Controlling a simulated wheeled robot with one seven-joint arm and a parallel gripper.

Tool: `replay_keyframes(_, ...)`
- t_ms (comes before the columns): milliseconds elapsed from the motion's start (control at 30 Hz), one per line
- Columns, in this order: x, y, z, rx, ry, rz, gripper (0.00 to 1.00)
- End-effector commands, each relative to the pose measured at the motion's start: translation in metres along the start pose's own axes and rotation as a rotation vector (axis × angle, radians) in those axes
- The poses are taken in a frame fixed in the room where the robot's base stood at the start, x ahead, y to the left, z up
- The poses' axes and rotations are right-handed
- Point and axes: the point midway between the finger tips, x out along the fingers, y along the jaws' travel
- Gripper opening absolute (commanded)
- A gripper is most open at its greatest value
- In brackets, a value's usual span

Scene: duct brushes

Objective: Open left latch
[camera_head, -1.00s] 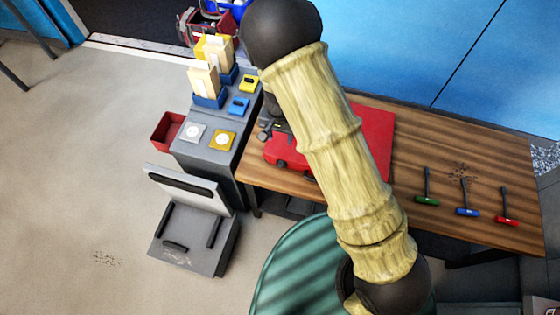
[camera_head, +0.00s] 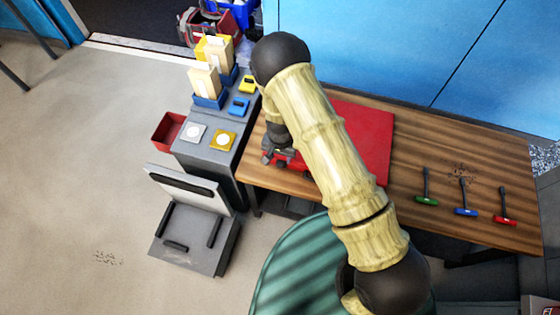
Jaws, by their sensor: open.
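A red case (camera_head: 365,140) lies on the wooden table, with its right part in plain view. My arm crosses in front of it and hides its middle and much of its front. My gripper (camera_head: 272,158), dark grey and small in view, is at the case's left front corner, pointing down. It is open. I cannot tell whether it touches the case. The left latch cannot be made out; the gripper and arm cover that area.
On the wooden table (camera_head: 450,150) lie green (camera_head: 427,200), blue (camera_head: 466,211) and red-handled tools (camera_head: 505,219). A grey stand (camera_head: 205,160) with boxes and coloured pads is close on the left. A grey open case (camera_head: 190,235) and a red bin (camera_head: 169,130) are by it.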

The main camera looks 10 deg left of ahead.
Motion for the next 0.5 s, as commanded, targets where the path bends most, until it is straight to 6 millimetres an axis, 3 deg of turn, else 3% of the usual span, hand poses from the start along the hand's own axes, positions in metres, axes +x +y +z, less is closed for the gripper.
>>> replay_keyframes(233,0.035,0.000,0.000,0.001,-0.001,0.001,0.45)
replay_keyframes(500,0.046,0.000,0.000,0.000,0.000,-0.001,0.45)
